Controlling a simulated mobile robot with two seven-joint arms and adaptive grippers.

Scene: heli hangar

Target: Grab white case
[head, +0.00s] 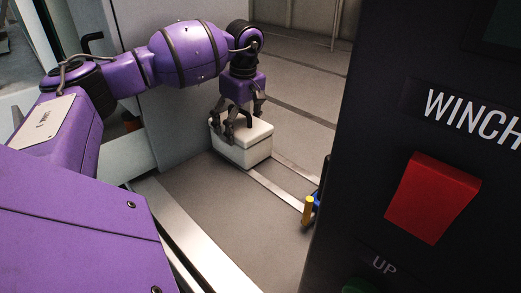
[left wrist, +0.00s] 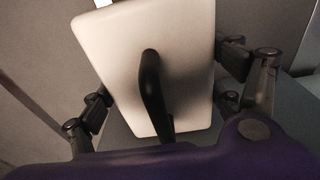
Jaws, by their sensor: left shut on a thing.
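The white case (head: 245,148) is a box with a lid and a black handle on top, in the middle of the head view, by the grey wall panel. My left gripper (head: 238,125) points down over the case from above and is shut on its handle. In the left wrist view the case's white top (left wrist: 183,65) fills the middle, with the black handle (left wrist: 152,90) running down toward my gripper. The gripper's dark fingers show on both sides of the case. I cannot tell whether the case touches the floor. My right gripper is not in view.
A black winch panel (head: 400,150) with a red button (head: 432,198) blocks the right side. The grey floor (head: 215,215) in front of the case is clear. A pale rail (head: 165,215) runs along the floor at left.

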